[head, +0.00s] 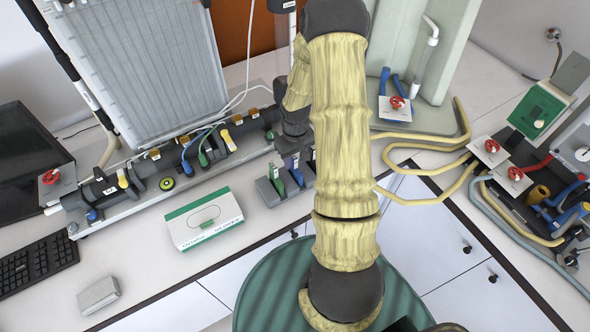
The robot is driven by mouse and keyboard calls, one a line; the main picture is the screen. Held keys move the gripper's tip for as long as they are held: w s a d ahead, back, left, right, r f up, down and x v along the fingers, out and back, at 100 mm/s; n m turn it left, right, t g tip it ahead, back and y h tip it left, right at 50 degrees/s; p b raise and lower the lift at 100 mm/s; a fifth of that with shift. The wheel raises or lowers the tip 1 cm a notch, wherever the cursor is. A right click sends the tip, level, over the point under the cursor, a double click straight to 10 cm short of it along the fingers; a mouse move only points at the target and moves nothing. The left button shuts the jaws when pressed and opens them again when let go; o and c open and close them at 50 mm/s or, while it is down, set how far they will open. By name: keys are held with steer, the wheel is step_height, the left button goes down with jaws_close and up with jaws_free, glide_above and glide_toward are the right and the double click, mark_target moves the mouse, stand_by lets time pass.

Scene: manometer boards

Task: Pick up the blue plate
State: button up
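A small grey rack (268,193) stands on the white counter in the middle of the head view. It holds a few small upright pieces. A green one (277,181) is on the left, and a small blue one (297,177), which may be the blue plate, is to its right. My gripper (292,156) points down just above and behind these pieces. My arm hides the rack's right side. The fingers are small and dark here, so I cannot tell whether they are open or touch anything.
A white and green box (205,218) lies left of the rack, with a small grey box (98,295) further left. A pipe manifold (165,165) with coloured valves runs behind them. Yellow hoses (425,147) lie to the right. The counter's front edge is close to the rack.

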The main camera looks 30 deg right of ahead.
mark_target(295, 167)
steer(key=shift+w+f+p, duration=0.1)
steer(key=shift+f+p, duration=1.05)
steer(key=shift+f, duration=1.25)
steer(key=shift+c, duration=0.4)
jaws_close()
